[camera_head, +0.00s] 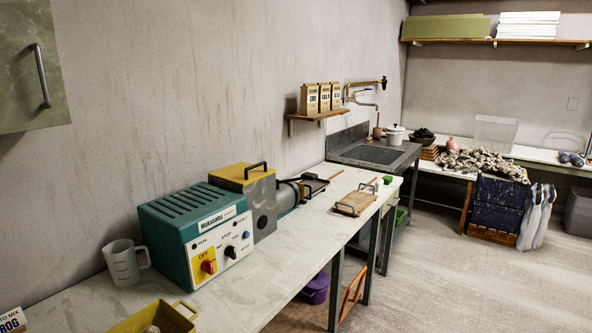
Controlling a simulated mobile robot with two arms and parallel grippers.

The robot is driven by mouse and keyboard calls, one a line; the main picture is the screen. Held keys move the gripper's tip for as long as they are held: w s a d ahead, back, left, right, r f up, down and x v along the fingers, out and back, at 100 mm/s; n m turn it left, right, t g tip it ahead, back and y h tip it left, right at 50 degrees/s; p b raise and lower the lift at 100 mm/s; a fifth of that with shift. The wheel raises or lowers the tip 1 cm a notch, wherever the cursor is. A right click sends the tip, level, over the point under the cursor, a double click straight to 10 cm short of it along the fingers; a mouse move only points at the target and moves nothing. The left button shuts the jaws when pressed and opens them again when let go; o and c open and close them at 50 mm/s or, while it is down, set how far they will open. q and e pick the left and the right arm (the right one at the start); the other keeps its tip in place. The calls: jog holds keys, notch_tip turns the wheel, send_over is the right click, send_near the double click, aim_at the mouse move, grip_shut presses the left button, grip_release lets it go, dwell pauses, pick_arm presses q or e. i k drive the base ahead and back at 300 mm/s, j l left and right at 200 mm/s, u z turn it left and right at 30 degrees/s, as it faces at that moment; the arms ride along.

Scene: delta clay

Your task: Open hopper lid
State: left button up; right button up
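A clay machine stands on the long pale worktop (345,228) along the left wall. Its teal control box (215,232) has a yellow and red switch on the front. Behind it is a grey housing (262,208) with a yellow top (242,173) and a black bar handle (256,167). A dark cylinder section (290,193) follows, with a flat dark top piece (314,185) with a thin handle, perhaps the hopper lid. This piece looks small and level; I cannot tell for sure whether it is shut. Neither gripper is in view.
A clear measuring jug (124,264) and a yellow tub (150,320) are on the near worktop. A wooden board with handles (354,202) lies near the right edge. A purple bucket (315,290) is underneath. The floor (450,280) to the right is open.

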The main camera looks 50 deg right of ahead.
aim_at(242, 173)
jog(key=z, duration=1.4)
jog(key=i+z, duration=0.45)
